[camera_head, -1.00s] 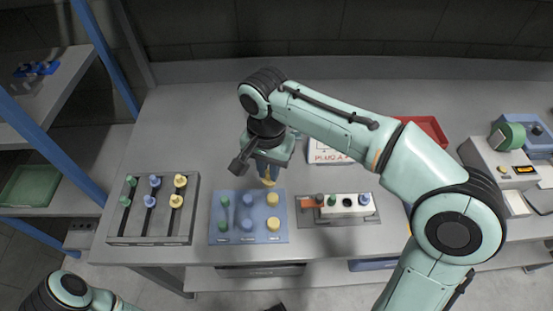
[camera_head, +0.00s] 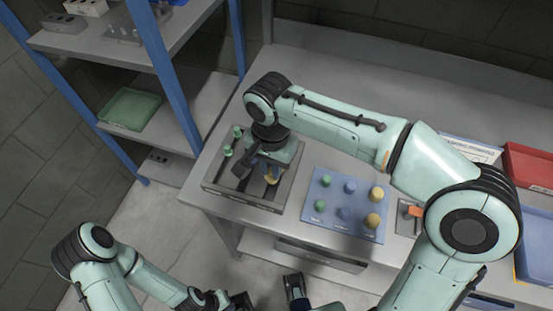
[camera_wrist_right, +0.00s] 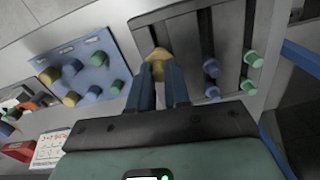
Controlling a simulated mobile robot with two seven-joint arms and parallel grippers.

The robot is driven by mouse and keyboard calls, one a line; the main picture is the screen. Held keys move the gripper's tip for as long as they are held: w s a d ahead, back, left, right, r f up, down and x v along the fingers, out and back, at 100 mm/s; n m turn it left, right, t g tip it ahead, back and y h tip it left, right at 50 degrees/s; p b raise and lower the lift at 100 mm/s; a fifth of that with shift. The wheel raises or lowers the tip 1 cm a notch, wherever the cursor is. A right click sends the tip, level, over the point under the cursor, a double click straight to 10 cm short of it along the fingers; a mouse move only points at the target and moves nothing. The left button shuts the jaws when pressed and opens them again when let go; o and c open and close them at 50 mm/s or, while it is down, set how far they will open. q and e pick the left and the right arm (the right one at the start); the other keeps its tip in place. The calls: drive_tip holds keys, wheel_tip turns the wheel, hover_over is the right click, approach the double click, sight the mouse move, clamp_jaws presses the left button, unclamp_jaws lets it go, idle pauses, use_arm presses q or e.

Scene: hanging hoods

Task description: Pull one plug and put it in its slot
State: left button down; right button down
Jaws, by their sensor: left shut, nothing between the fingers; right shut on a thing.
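A dark slotted tray (camera_head: 212,186) holds green plugs (camera_head: 228,150) at its left side. In the right wrist view it also shows blue plugs (camera_wrist_right: 210,67) and green plugs (camera_wrist_right: 252,58). My right gripper (camera_head: 268,172) is over this tray, shut on a yellow plug (camera_wrist_right: 156,62); the plug shows between the fingertips in the right wrist view. The gripper hides part of the tray, and I cannot tell how deep the plug sits. A blue board (camera_head: 334,226) beside it carries green, blue and yellow plugs. My left gripper (camera_head: 238,300) is shut and empty, low at the bottom edge.
A grey panel with an orange part (camera_head: 412,211) lies right of the blue board, partly hidden by my right arm. A red bin (camera_head: 528,166) stands at the right. A blue-posted shelf with a green tray (camera_head: 130,108) stands left of the bench.

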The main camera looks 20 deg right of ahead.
sight(271, 177)
drive_tip(key=shift+a+f, duration=0.2)
drive_tip(key=shift+a, duration=0.05)
wheel_tip(271, 177, down, 2)
drive_tip(key=shift+d+f+b, duration=0.1)
drive_tip(key=shift+f+b, duration=0.05)
drive_tip(key=shift+b, duration=1)
drive_tip(key=shift+f+b, duration=0.9)
drive_tip(key=shift+f, duration=0.2)
drive_tip(key=shift+f+b, duration=0.75)
drive_tip(key=shift+f, duration=0.2)
drive_tip(key=c, duration=1)
unclamp_jaws()
